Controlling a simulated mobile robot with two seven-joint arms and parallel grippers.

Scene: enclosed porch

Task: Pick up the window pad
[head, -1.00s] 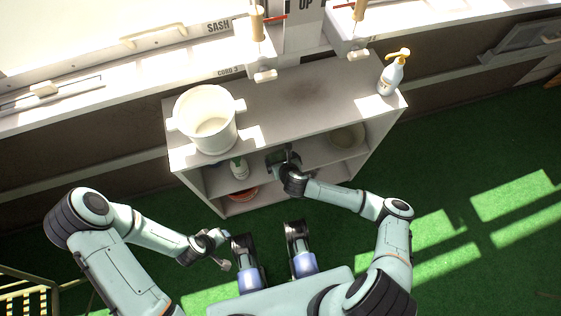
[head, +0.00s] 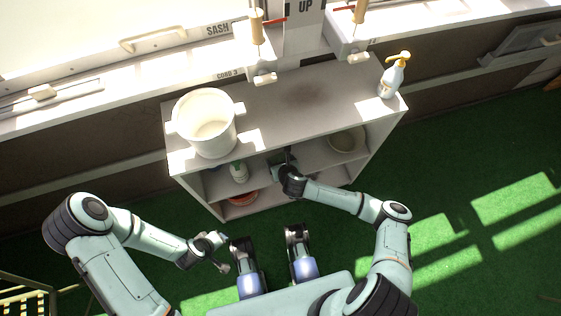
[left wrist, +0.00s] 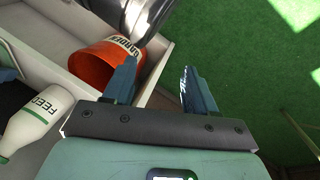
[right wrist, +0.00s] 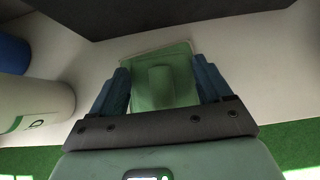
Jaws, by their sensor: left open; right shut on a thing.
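The window pad (right wrist: 155,50) is a pale green square with a raised block-like grip, seen in the right wrist view. My right gripper (right wrist: 162,82) is shut on that grip, with a blue finger on each side. In the head view my right gripper (head: 284,164) reaches into the open front of the grey shelf unit, and the pad is mostly hidden by the wrist there. My left gripper (left wrist: 158,82) is open and empty, outside the shelf unit at its lower left; it also shows in the head view (head: 222,252).
The shelf unit (head: 265,125) carries a white bucket (head: 207,125) and a pump bottle (head: 392,78). Its compartments hold a white feed bottle (left wrist: 32,122), an orange pot (left wrist: 102,65) and a pale bowl (head: 347,140). Green floor to the right is clear.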

